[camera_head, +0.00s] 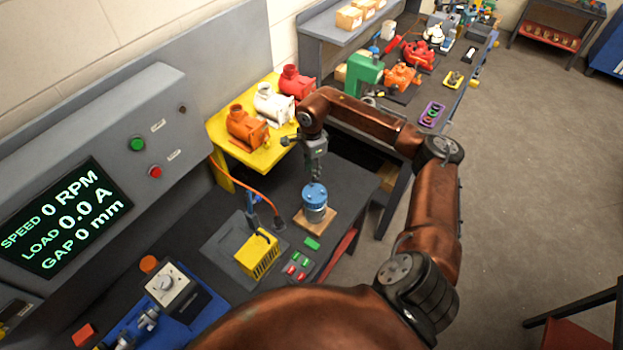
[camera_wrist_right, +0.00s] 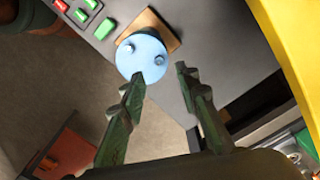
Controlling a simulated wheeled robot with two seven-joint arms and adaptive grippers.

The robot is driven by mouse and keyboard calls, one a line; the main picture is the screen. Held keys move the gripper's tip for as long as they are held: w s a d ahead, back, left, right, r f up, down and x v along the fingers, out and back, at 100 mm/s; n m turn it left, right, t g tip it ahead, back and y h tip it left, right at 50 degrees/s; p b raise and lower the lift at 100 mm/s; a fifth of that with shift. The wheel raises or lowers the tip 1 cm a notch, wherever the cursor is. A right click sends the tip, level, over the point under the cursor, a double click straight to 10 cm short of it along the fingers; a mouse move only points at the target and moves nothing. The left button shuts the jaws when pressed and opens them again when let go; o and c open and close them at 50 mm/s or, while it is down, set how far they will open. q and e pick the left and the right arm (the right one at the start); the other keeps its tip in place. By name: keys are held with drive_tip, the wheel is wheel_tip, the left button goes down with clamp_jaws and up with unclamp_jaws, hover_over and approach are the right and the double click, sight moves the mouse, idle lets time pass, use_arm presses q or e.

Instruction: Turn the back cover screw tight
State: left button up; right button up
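A motor with a round light-blue back cover (camera_head: 314,193) stands upright on a small wooden board (camera_head: 316,222) on the dark bench. In the right wrist view the cover (camera_wrist_right: 140,58) shows two small screw heads, one near its right rim (camera_wrist_right: 160,60) and one near its upper left (camera_wrist_right: 128,47). My right gripper (camera_head: 316,179) points down just above the cover. In the right wrist view its fingers (camera_wrist_right: 160,80) are apart, with nothing seen between them. I cannot tell whether a fingertip touches the cover. My left gripper is not in view.
A yellow slotted block (camera_head: 257,256) and red and green buttons (camera_head: 298,266) lie close to the motor. A yellow stand (camera_head: 216,128) holds several motors behind it. A control panel (camera_head: 130,120) reads 0 RPM at the left.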

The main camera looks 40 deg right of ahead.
sight(312, 183)
drive_tip(key=shift+f+p, duration=0.75)
drive_tip(key=shift+f, duration=2.05)
drive_tip(key=shift+c, duration=0.3)
drive_tip(key=shift+a, duration=0.1)
clamp_jaws()
